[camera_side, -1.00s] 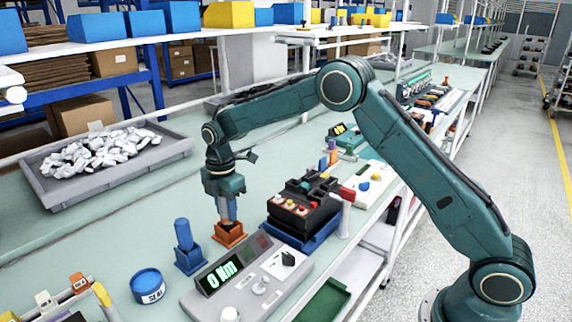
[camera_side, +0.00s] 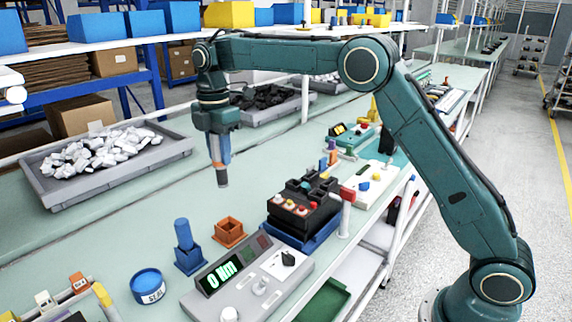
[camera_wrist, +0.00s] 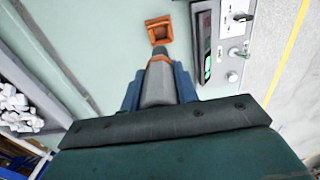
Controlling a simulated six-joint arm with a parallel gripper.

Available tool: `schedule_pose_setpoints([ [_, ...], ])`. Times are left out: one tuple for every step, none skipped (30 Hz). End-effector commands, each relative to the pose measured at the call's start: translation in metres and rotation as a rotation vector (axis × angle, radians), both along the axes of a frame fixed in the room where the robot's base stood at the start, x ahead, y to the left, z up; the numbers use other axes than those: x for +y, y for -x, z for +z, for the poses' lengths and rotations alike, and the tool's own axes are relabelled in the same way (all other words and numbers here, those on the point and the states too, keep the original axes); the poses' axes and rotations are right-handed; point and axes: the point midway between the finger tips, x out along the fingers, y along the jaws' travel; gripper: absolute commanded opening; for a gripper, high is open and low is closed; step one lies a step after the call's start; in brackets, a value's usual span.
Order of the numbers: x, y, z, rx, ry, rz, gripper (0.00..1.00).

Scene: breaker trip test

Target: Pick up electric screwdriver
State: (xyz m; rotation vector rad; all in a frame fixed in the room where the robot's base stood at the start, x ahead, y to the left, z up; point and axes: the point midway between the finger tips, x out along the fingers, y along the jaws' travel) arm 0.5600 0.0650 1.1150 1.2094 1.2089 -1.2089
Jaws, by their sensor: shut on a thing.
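The electric screwdriver (camera_side: 221,172) hangs upright from my gripper (camera_side: 217,148) in the side view. It has a grey body with an orange band and a dark lower end. My gripper is shut on its upper part, which the blue fingers partly hide. The screwdriver is clear of the bench, above and behind the orange square holder (camera_side: 229,232), which stands empty. In the wrist view the screwdriver (camera_wrist: 158,82) points away between the blue fingers (camera_wrist: 158,92), toward the orange holder (camera_wrist: 158,29).
A blue holder (camera_side: 189,262) with a blue tool stands left of the orange one. A torque meter (camera_side: 245,280) reading 0 Nm is in front. A black breaker fixture (camera_side: 303,208) stands right. A tray (camera_side: 60,195) of white parts lies left. Bench around the screwdriver is clear.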

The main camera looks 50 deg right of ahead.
Motion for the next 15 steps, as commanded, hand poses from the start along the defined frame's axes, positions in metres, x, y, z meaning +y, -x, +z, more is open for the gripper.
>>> schedule_pose_setpoints([
  [0.000,-0.001,0.010,-0.005,-0.001,0.000,0.07],
  [0.000,0.000,0.015,-0.005,-0.001,0.000,0.07],
  [0.000,0.000,0.019,-0.004,-0.001,0.000,0.07],
  [0.000,0.000,0.022,-0.003,-0.001,0.000,0.07],
  [0.000,-0.001,0.025,-0.004,-0.001,0.000,0.07],
  [0.000,0.000,0.028,-0.003,-0.001,0.000,0.07],
  [0.000,0.000,0.031,-0.003,-0.001,0.000,0.07],
  [0.000,0.000,0.033,-0.003,-0.001,0.000,0.07],
  [0.000,0.000,0.035,-0.003,-0.001,0.000,0.07],
  [0.000,0.000,0.036,-0.002,0.000,0.000,0.07],
  [0.000,0.000,0.038,-0.002,0.000,0.000,0.07],
  [0.000,0.000,0.039,-0.002,0.000,0.000,0.07],
  [0.000,0.000,0.040,-0.002,0.000,-0.001,0.07],
  [0.000,0.000,0.040,-0.002,0.000,0.000,0.07],
  [0.000,0.000,0.041,-0.002,0.000,0.000,0.07],
])
